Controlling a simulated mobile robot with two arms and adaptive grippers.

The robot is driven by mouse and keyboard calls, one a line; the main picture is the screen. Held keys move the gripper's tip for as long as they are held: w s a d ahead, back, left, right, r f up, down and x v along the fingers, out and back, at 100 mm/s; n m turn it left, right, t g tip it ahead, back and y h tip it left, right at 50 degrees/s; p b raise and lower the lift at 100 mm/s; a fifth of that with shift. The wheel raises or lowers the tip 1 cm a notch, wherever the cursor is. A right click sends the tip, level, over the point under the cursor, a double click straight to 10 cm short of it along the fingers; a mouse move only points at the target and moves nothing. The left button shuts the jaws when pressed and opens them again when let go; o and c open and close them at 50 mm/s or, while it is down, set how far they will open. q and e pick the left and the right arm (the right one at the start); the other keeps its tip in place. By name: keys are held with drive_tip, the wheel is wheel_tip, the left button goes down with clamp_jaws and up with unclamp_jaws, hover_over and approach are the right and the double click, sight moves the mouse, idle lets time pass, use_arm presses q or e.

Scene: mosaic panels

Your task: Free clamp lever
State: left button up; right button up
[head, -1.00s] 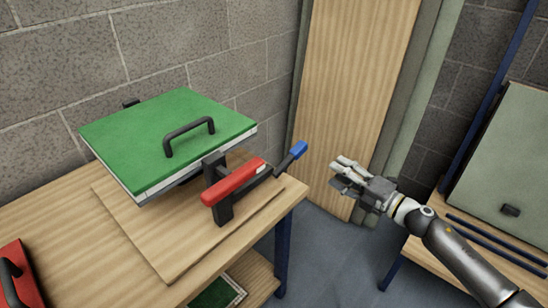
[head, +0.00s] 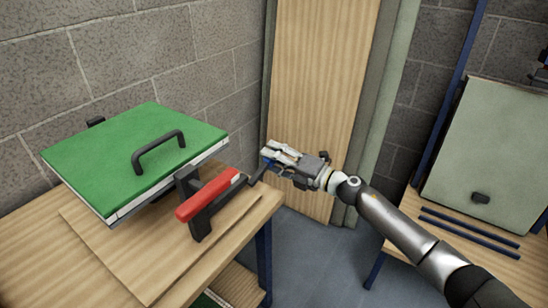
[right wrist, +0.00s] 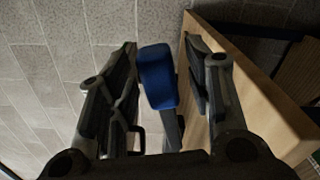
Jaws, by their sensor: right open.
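The clamp has a red bar (head: 207,194) on a black post and stands on the wooden board in front of the green panel (head: 90,160). Its black lever reaches right toward my right gripper (head: 268,153). The lever's blue grip (right wrist: 158,77) lies between the two fingers of the open right gripper in the right wrist view, nearer the left finger, with a gap on the right. In the head view the fingers mostly hide the blue grip. My left gripper is not in view.
The green panel has a black handle (head: 160,150) and lies tilted on the wooden bench (head: 30,245). A tall wooden board (head: 320,90) leans against the wall behind the gripper. A second bench with a pale green panel (head: 480,150) stands at right.

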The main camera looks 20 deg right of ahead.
drive_tip(key=shift+w+a, duration=0.1)
drive_tip(key=shift+c, duration=0.3)
clamp_jaws()
